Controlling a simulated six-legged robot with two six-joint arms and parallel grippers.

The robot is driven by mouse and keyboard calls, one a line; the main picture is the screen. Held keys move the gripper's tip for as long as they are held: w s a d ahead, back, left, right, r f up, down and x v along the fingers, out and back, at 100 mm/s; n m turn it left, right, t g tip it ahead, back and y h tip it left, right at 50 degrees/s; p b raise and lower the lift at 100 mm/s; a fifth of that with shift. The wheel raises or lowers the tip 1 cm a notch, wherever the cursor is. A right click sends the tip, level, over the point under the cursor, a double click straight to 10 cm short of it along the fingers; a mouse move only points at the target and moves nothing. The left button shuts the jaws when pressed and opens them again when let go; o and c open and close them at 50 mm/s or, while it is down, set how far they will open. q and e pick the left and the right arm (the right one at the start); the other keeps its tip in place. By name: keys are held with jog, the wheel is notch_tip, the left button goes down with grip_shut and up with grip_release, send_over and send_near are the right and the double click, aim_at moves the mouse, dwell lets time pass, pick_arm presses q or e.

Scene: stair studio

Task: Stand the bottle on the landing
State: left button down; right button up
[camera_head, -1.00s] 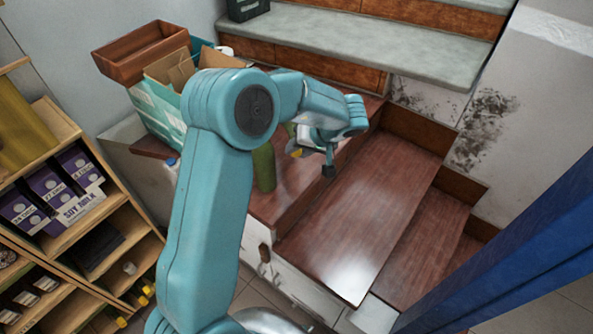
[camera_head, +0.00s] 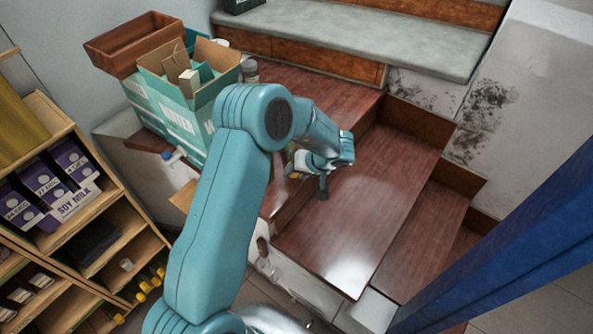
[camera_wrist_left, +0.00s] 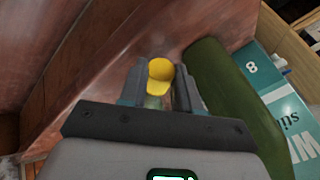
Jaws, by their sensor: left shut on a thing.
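My left gripper (camera_head: 308,180) is shut on the bottle, whose yellow cap (camera_wrist_left: 160,70) shows between the fingers in the left wrist view. Most of the bottle's body is hidden by the gripper, so I cannot tell whether its base touches anything. In the head view the gripper is near the edge where the dark red wooden landing (camera_head: 305,88) drops to the step below. My right gripper is not in view.
A green cylinder (camera_wrist_left: 232,100) is close beside the gripper in the left wrist view; my arm hides it in the head view. A teal carton (camera_head: 180,115) and a brown planter (camera_head: 135,45) are at the left. A jar (camera_head: 249,70) stands behind. The lower step (camera_head: 365,200) is clear.

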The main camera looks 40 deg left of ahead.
pick_arm(q)
jog(key=shift+r, duration=0.1)
jog(key=c, duration=0.8)
grip_release()
jog(key=s+v, duration=0.1)
jog(key=v, duration=1.1)
jog(key=shift+w+p, duration=0.4)
jog(key=shift+p, duration=0.05)
